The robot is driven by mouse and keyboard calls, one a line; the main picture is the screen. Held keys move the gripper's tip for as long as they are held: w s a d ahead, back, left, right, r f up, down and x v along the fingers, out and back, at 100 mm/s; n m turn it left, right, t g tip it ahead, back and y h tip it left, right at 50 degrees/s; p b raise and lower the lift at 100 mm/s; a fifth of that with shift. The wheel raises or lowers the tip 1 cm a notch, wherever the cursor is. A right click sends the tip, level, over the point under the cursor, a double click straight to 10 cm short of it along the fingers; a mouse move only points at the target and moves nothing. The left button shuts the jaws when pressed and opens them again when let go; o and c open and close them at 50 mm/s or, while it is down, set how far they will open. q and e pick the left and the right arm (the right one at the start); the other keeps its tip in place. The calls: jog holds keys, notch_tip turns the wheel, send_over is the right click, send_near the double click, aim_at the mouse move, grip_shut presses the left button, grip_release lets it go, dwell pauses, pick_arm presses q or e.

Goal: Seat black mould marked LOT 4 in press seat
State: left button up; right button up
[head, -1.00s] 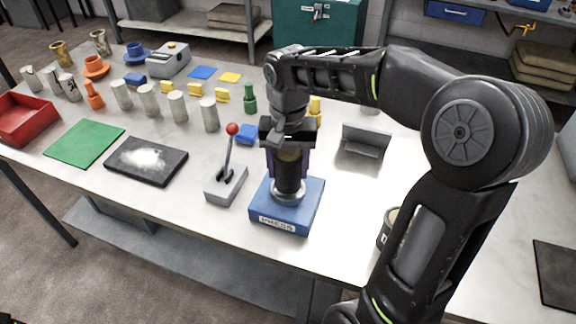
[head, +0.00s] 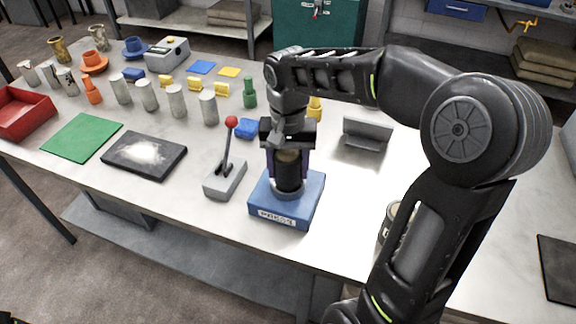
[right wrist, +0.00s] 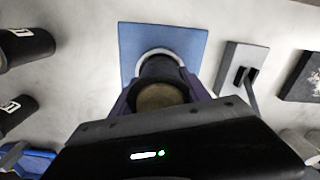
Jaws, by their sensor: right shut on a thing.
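The black mould (head: 288,172) stands upright over the blue press base (head: 262,200), its lower end at the pale round seat ring (head: 289,192). I cannot tell whether it is fully down in the ring. My right gripper (head: 288,158) is shut on the mould from above, with its purple fingers on either side. The right wrist view shows the mould's brownish round top (right wrist: 160,97) between the fingers, with the ring (right wrist: 160,55) around its far end. The LOT marking on the held mould is not visible. My left gripper is not in view.
A lever box with a red knob (head: 231,122) stands just left of the press. A grey angled holder (head: 367,134) is to the right. Another dark mould (head: 388,222) is partly hidden behind my arm. Several grey cylinders stand back left, near a black powdered slab (head: 145,156).

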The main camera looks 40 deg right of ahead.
aim_at(288, 154)
jog(key=shift+f, duration=0.1)
jog(key=o, duration=1.6)
jog(key=shift+r+b, duration=0.35)
jog(key=shift+r, duration=3.6)
